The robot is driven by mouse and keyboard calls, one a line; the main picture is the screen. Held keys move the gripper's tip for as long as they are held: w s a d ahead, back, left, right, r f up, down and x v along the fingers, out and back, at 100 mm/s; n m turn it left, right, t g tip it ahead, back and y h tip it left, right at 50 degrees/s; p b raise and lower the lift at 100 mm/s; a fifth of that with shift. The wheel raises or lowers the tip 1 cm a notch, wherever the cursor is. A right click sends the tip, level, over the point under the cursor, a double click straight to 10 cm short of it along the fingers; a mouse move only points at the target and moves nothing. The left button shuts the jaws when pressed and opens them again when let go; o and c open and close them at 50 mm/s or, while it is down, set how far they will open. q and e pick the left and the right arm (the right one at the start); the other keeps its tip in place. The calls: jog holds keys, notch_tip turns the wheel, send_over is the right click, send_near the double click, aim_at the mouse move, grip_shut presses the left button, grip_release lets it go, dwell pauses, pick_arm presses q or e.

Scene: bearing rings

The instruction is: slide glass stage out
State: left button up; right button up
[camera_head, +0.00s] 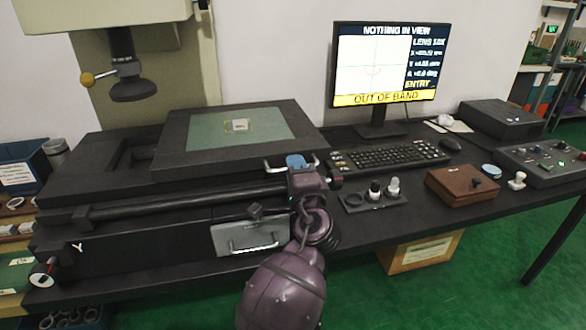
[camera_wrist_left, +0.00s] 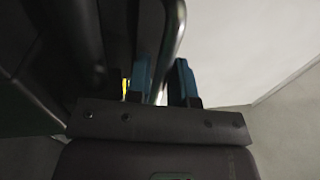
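The glass stage is a dark flat plate (camera_head: 168,150) with a greenish glass window (camera_head: 205,130), lying on top of the black instrument base. A small pale square part (camera_head: 238,125) lies on the glass. A metal bar handle (camera_head: 274,167) stands at the stage's front right corner. My left gripper (camera_head: 297,162), with blue fingertips, is at this handle. My right gripper is not in view.
A microscope column with a dark lens (camera_head: 132,88) hangs left of the glass. The monitor (camera_head: 385,65) reads "NOTHING IN VIEW" and "OUT OF BAND". The keyboard (camera_head: 390,157), a small part holder (camera_head: 373,198) and a brown box (camera_head: 462,187) stand right of my arm. A second handle (camera_head: 253,246) is on the base front.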

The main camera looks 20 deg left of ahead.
pick_arm(q)
jog(key=shift+o, duration=1.1)
jog(key=shift+d, duration=0.1)
jog(key=shift+o, duration=0.2)
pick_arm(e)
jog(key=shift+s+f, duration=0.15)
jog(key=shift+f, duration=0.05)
pick_arm(q)
jog(key=shift+a, duration=0.25)
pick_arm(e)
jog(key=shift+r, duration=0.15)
